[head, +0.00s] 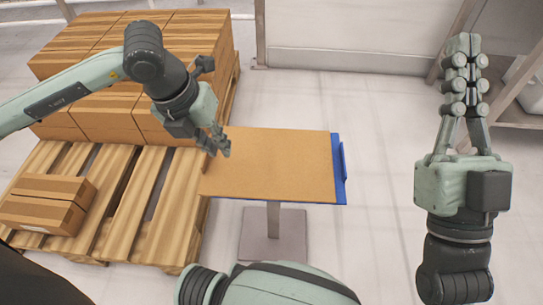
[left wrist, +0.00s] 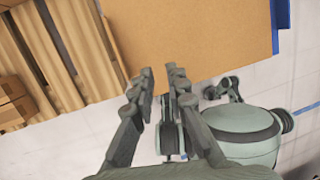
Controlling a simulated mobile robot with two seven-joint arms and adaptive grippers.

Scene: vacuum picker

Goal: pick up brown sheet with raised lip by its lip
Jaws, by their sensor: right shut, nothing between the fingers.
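The brown sheet (head: 275,165) lies flat on a blue-edged stand (head: 341,185). In the left wrist view the sheet (left wrist: 195,35) fills the upper middle. A narrow raised strip, seemingly the lip (left wrist: 115,48), runs along its left edge. My left gripper (head: 221,148) is over the sheet's left end, near its far left corner in the head view. In the left wrist view its fingers (left wrist: 160,74) are apart with a narrow gap and nothing seen between them. Whether they touch the sheet cannot be told. My right gripper (head: 463,45) is shut and empty, well right of the stand.
A wooden pallet (head: 122,205) stands close to the stand's left side, with stacked cartons (head: 105,105) at the back and small cartons (head: 45,205) at the front. The stand has a post and square foot (head: 255,245). The floor to its right is clear.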

